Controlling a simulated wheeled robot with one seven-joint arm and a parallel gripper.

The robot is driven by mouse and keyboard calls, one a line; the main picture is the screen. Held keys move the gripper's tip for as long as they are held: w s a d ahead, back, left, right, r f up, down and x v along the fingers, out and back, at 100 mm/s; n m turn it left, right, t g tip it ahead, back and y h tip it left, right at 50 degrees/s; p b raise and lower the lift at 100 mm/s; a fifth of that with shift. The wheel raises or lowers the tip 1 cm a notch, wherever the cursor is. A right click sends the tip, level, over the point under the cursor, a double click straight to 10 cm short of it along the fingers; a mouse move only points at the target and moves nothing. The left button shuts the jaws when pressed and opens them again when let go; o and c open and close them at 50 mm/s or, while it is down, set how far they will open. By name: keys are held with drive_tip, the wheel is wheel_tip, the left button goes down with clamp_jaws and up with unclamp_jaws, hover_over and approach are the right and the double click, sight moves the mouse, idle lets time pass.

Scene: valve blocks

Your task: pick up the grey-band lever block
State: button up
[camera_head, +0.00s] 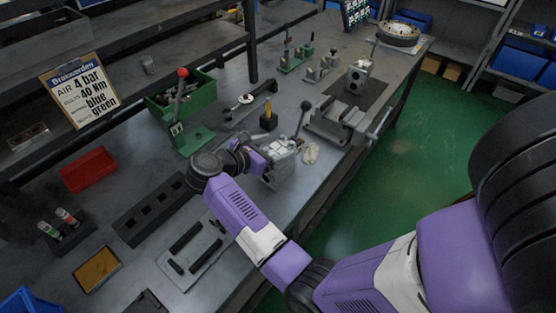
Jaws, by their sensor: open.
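A pale grey metal block (284,166) with a black-knobbed lever (303,118) slanting up to the right sits on the workbench, right of my wrist. I cannot make out a grey band on it. My gripper (266,158) is open at this block's left side; its fingers are small and partly hidden, and I cannot tell if they touch it. Other lever pieces stand on the bench: a red-knobbed lever on a green base (193,140), a green-based one (293,63) and a grey-based one (318,73) at the back.
A grey vise (337,125) stands close right of the block. A black slotted rail (150,214), red bin (88,170), green bin (197,94) and pad with black bars (198,258) lie to the left. A sign (80,90) hangs at the shelf. Green floor is clear at right.

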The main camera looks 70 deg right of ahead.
sight(284, 144)
drive_tip(key=shift+p+x, duration=0.35)
drive_tip(key=shift+x, duration=1.4)
drive_tip(key=shift+a, duration=0.1)
clamp_jaws()
drive_tip(key=shift+r, duration=0.15)
